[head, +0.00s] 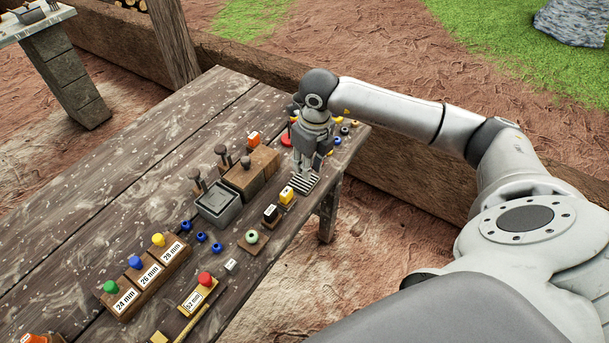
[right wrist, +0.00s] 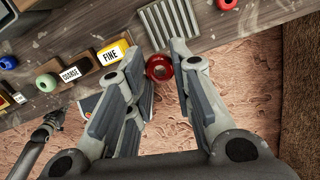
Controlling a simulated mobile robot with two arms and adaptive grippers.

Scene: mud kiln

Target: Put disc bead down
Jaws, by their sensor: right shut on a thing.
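My right gripper (head: 307,170) points down just above a grooved rack (head: 304,182) at the table's right edge. The bead shows at the fingertips, near the lower end of the light grooved rack (right wrist: 183,22). I cannot tell whether the bead touches anything below. In the head view the gripper hides it. My left gripper is not seen in the head view.
Left of the rack stand the yellow FINE block (head: 287,195) and the dark COARSE block (head: 270,213). A green bead (head: 252,237) sits on a small board. A wooden block (head: 249,172) and a grey box (head: 218,206) stand behind. Small coloured beads lie beyond the gripper.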

